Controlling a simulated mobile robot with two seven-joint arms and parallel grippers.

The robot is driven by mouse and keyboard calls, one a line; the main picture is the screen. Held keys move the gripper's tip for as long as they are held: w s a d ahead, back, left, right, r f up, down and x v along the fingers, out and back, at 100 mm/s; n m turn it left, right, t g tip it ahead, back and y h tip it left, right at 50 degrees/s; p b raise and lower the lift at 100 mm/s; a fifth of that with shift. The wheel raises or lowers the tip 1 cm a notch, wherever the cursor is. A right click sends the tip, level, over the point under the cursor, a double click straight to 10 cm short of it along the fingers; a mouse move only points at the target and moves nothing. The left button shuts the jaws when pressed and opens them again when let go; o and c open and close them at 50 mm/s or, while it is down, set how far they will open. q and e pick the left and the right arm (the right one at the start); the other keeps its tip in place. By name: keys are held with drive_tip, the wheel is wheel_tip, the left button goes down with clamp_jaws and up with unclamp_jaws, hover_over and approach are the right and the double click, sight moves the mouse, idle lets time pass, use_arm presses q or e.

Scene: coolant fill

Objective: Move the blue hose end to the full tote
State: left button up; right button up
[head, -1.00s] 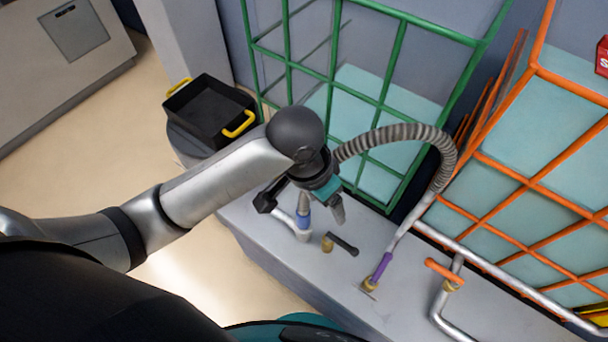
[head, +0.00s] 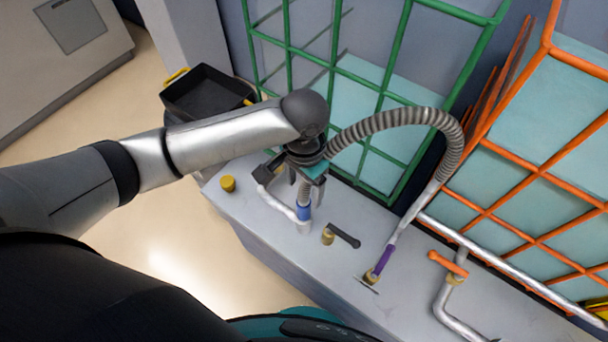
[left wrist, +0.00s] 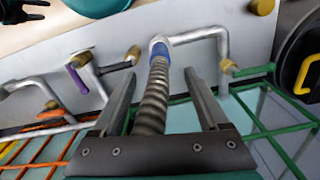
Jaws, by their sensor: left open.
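The blue hose end (head: 304,212) is a blue collar on a grey corrugated hose (head: 392,124). It stands upright at the end of a bent grey pipe (head: 278,203) on the bench. My left gripper (head: 306,190) is just above it, open. In the left wrist view, the hose (left wrist: 153,100) runs between the two spread fingers, and the blue collar (left wrist: 160,47) lies beyond their tips. A green-caged tote (head: 365,110) and an orange-caged tote (head: 497,190) stand behind, both showing pale teal liquid.
A black-handled valve (head: 343,236) stands close right of the blue end, and an orange-handled valve (head: 447,263) farther right. A yellow cap (head: 228,184) lies on the bench's left part. A black bin with yellow handles (head: 205,92) stands beyond. The green-handled valve (left wrist: 250,70) is beside the gripper.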

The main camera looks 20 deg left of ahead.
sight(304, 201)
use_arm(q)
wheel_tip(304, 201, down, 8)
drive_tip(key=shift+f+b, duration=0.1)
drive_tip(key=shift+b, duration=1.15)
clamp_jaws()
drive_tip(key=c, duration=0.6)
unclamp_jaws()
drive_tip(key=shift+c, duration=0.2)
drive_tip(key=c, duration=0.5)
drive_tip(key=shift+r+p, duration=0.35)
drive_tip(key=shift+p, duration=0.15)
drive_tip(key=shift+r, duration=0.1)
